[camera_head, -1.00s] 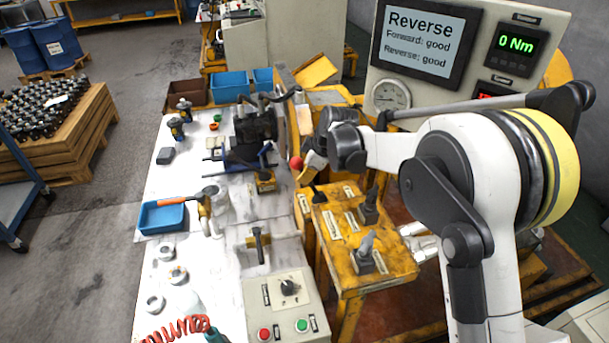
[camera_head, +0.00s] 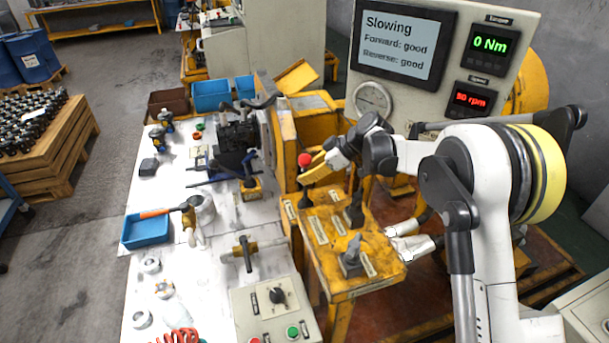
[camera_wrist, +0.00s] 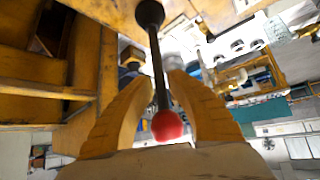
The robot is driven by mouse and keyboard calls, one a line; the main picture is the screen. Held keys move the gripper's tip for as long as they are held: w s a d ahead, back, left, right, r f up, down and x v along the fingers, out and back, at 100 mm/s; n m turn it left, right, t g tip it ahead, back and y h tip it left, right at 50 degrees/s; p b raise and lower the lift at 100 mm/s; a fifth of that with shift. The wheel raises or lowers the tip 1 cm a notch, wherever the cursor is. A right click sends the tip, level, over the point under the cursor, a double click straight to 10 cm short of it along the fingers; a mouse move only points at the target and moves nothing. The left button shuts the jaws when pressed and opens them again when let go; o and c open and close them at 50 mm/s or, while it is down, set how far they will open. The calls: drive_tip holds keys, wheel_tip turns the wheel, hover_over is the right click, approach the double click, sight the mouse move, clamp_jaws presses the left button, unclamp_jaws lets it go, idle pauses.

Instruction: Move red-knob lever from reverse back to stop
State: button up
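The red-knob lever (camera_head: 305,160) stands nearly upright at the back left of the yellow control stand (camera_head: 340,279) in the head view. In the wrist view its red knob (camera_wrist: 167,125) lies close to the palm, and its dark rod runs between my yellow fingers. My gripper (camera_head: 316,172) is beside the knob, reaching in from the right. In the wrist view my gripper (camera_wrist: 158,75) is open around the rod, with a gap showing on each side. The screen (camera_head: 401,42) reads "Slowing", with forward and reverse both good.
Two other levers, one behind (camera_head: 354,212) and one in front (camera_head: 352,257), stand on the same yellow stand. A white bench (camera_head: 190,265) with tools and a button box (camera_head: 277,311) lies to the left. The torque display (camera_head: 491,45) reads 0 Nm; a red rpm display (camera_head: 470,99) is below it.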

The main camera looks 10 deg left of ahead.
drive_tip(key=shift+o, duration=1.1)
drive_tip(key=v, duration=1.2)
